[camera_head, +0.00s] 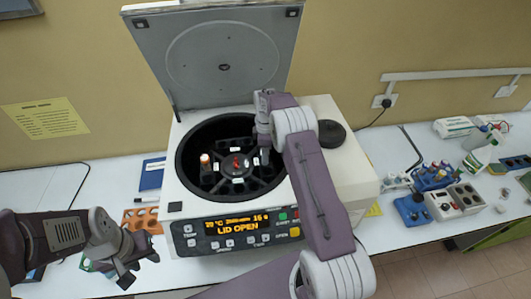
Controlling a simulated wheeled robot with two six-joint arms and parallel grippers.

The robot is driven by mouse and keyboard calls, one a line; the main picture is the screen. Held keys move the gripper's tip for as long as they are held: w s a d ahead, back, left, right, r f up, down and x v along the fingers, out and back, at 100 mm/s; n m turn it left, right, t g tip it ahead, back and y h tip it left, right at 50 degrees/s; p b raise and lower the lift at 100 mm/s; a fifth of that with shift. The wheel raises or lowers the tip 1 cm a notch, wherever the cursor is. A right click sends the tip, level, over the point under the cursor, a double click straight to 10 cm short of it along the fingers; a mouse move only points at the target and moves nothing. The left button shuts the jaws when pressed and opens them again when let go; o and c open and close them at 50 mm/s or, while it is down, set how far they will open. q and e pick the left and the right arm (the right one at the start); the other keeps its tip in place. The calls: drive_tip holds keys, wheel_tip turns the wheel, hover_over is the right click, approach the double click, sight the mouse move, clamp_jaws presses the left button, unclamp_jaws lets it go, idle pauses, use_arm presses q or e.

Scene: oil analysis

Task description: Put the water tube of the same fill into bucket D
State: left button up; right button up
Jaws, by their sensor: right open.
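The centrifuge (190,222) stands open with its lid (222,62) raised, and its display reads LID OPEN. Its dark rotor (235,172) has a red centre knob and several buckets with small white labels, too small to read. A tube with an orange-white top (205,160) stands upright in the left bucket. My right gripper (264,156) points down over the right side of the rotor and is open; its own fingers and arm hide the bucket there, and I cannot tell whether a tube is under it. My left gripper (141,271) is open and empty, low at left front of the centrifuge.
An orange rack (142,220) with holes and a blue book (151,174) lie left of the centrifuge. At right stand a blue tube rack (434,178) with several tubes, a blue block (412,211) and a grey-topped holder (467,197). The raised lid bounds the bowl behind.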

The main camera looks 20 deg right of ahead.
wheel_tip(320, 180, up, 8)
drive_tip(key=shift+r+b, duration=0.1)
drive_tip(key=shift+b, duration=1)
drive_tip(key=shift+r, duration=0.45)
